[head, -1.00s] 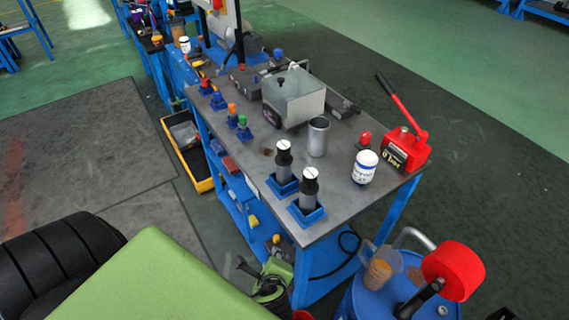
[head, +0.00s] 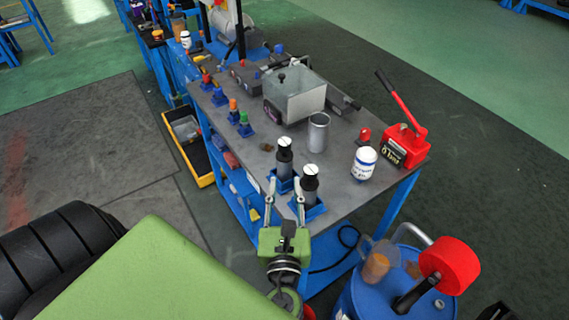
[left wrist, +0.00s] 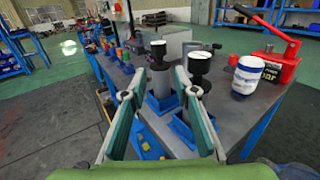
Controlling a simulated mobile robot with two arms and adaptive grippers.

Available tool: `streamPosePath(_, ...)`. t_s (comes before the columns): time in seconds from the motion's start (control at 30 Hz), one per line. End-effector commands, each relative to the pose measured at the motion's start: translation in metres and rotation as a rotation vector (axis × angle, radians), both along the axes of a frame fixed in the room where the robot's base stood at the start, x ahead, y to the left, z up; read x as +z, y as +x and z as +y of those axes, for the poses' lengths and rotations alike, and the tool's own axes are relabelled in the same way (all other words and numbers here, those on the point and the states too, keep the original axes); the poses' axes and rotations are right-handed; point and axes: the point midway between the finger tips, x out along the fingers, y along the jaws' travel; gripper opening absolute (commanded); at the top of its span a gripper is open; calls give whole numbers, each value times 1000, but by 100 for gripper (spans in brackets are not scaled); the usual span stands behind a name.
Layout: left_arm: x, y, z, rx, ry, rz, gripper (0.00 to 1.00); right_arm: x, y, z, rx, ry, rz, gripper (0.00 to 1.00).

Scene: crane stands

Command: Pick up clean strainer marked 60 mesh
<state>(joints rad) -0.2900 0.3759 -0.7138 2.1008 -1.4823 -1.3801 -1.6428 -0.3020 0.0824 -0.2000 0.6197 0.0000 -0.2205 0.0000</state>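Two grey cylinders with black necks and white tops stand upright in blue holders at the bench's near corner, probably the strainers: the left one (head: 284,163) and the right one (head: 309,188). No mesh mark is readable. In the left wrist view, the left one (left wrist: 159,75) shows between the fingers, and the right one (left wrist: 199,68) shows beyond the right finger. My left gripper (head: 286,190) is open and empty at the bench's near edge, its fingers pointing toward the cylinders. Contact cannot be told. My right gripper is not in view.
A blue drum (head: 385,290) stands at the lower right. Several coloured-top items line the bench's left edge.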

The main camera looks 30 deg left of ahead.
Motion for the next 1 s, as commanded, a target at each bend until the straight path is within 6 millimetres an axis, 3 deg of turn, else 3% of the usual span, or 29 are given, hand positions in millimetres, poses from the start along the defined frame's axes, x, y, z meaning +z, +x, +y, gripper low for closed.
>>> streamPosePath(0.3, 2, 49, 33, 1, -1, -2, 27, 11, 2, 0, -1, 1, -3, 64)
streamPosePath(0.53, 2, 63, 43, 2, -3, -2, 27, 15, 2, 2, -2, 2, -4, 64)
streamPosePath(0.8, 0, 94, 65, 1, -4, -1, 27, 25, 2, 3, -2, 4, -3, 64)
streamPosePath(1.0, -1, 99, 69, 1, -7, 0, 27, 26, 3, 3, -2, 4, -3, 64)
